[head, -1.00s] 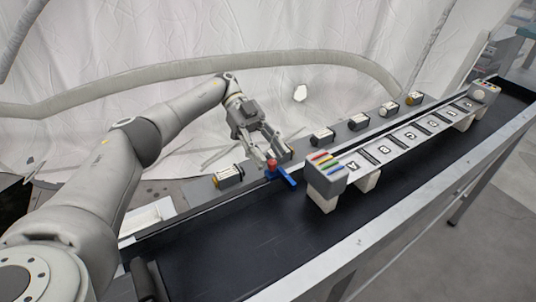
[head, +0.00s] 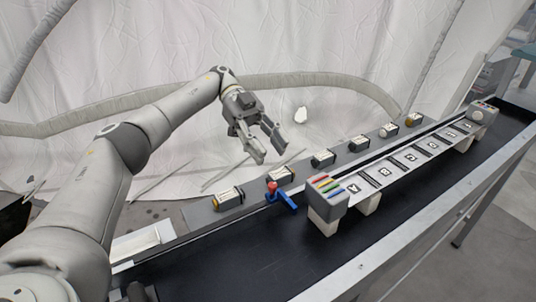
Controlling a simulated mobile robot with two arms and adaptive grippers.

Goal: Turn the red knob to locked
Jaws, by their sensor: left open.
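The red knob (head: 272,186) is small and round and sits on top of a blue lever (head: 284,200) at the near left part of the black conveyor, left of the grey block with coloured stripes. Whether the knob is at its locked position cannot be told from this view. My left gripper (head: 271,155) is open and empty. It hangs above and behind the knob, apart from it, over the conveyor's back edge with its fingers pointing down. My right gripper is not in view.
A raised rack with lettered tiles (head: 408,158) runs along the conveyor from the striped grey block (head: 327,197). Several small dark boxes, one of them just behind the knob (head: 280,177), line the back ledge. The black belt (head: 250,250) in front is clear.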

